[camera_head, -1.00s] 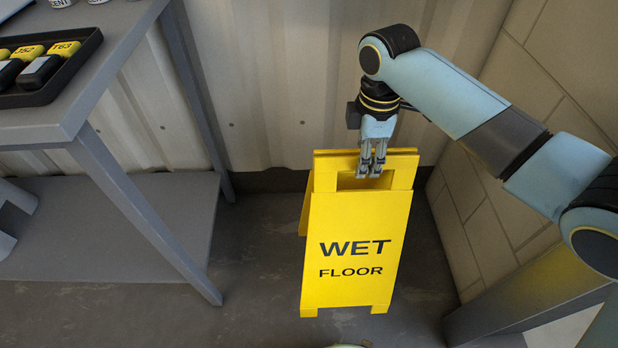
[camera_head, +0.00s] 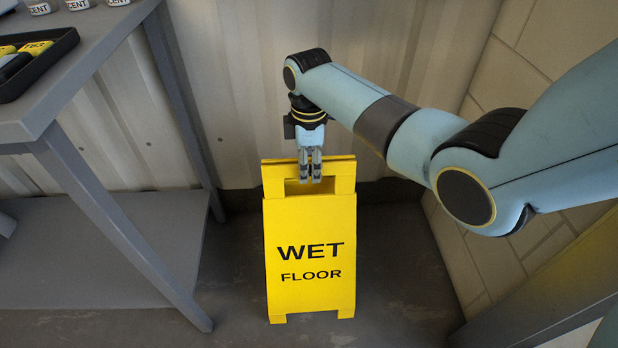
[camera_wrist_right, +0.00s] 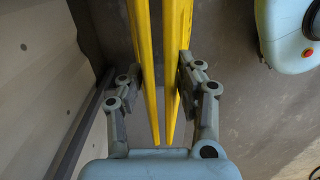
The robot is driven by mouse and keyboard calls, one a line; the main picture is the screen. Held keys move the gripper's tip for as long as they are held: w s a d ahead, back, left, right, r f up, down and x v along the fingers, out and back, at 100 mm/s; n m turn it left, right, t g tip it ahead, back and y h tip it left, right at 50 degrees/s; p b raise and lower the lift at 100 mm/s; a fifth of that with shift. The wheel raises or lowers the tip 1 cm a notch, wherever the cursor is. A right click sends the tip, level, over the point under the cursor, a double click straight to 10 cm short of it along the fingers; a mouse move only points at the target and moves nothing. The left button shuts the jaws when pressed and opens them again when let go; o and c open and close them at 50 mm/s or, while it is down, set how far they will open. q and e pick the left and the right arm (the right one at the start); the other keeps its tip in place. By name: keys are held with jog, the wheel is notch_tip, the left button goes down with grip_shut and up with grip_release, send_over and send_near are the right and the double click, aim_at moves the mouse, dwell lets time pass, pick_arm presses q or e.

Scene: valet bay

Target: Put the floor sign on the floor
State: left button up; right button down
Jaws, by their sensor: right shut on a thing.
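The yellow floor sign (camera_head: 310,240), lettered "WET FLOOR", is upright in the head view between the table and the right wall. My right gripper (camera_head: 310,180) is shut on the sign's top edge at the handle slot. In the right wrist view the sign's two yellow panels (camera_wrist_right: 144,60) lie close together between the fingers of the right gripper (camera_wrist_right: 158,110). Whether the sign's feet touch the floor (camera_head: 400,300) or hang just above it, I cannot tell. My left gripper is not in view.
A grey table (camera_head: 90,60) with a lower shelf (camera_head: 90,245) stands at the left, holding a black tray (camera_head: 62,46) and several labelled containers. A corrugated wall (camera_head: 400,90) is behind, and a block wall (camera_head: 560,45) at the right. Bare floor surrounds the sign.

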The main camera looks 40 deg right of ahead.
notch_tip(320, 180, down, 3)
jog(key=shift+f+b, duration=0.1)
jog(key=shift+b, duration=0.45)
jog(key=c, duration=1.3)
grip_release()
jog(key=shift+s+f, duration=0.1)
jog(key=shift+c, duration=0.2)
jog(key=o, duration=0.5)
jog(key=shift+c, duration=0.2)
notch_tip(320, 180, up, 12)
jog(key=p, duration=0.4)
jog(key=shift+r+p, duration=0.2)
jog(key=shift+p, duration=0.1)
